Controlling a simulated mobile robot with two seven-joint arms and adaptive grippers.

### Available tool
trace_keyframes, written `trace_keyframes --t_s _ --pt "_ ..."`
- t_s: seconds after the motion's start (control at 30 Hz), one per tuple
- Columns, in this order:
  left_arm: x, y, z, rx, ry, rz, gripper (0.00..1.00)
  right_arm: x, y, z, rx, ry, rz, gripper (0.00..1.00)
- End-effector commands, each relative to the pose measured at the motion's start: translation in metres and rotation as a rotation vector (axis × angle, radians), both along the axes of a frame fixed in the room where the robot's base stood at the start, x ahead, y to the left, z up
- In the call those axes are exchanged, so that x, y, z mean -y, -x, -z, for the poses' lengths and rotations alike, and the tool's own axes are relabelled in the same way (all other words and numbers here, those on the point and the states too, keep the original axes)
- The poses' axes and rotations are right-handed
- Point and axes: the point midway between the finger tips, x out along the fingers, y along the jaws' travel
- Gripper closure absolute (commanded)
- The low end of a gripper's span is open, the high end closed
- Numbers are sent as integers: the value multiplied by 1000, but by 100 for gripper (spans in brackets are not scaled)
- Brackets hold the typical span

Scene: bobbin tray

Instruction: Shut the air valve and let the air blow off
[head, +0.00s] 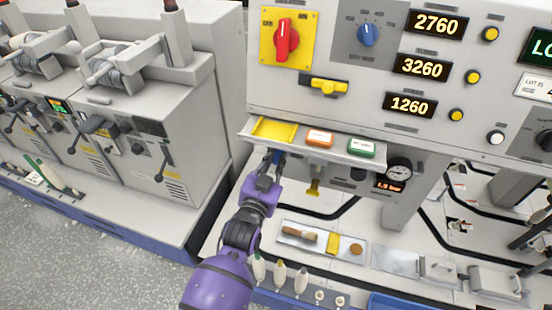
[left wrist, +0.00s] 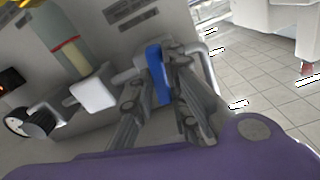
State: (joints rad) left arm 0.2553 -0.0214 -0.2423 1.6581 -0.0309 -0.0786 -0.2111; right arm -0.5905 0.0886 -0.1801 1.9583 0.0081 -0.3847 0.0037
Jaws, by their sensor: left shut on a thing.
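The blue air valve handle (head: 277,157) shows as a small patch below the left end of the parts shelf. In the left wrist view the blue handle (left wrist: 156,72) stands between my finger pads. My left gripper (head: 273,163) is shut on it, and the fingers hide part of it. The valve body behind it is mostly hidden. A round pressure gauge (head: 398,171) hangs to the right under the console, above a small display (head: 390,186) that appears to read 1.3 bar. My right gripper is not in view.
The shelf above my left gripper carries a yellow tray (head: 274,129), an orange box (head: 319,138) and a green box (head: 360,148). A red rotary switch (head: 285,40) is on the panel above. A tool tray (head: 322,243) lies below on the bench. Grey machines (head: 160,130) stand to the left.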

Motion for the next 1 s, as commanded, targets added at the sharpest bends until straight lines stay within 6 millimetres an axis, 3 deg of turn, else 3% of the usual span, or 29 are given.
trace_keyframes --t_s 0.4,0.97,1.0 --pt "0 0 0 -60 185 0 100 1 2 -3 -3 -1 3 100" --pt "0 0 0 -69 213 0 100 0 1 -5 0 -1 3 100" --pt "0 0 0 -69 213 0 83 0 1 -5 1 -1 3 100"
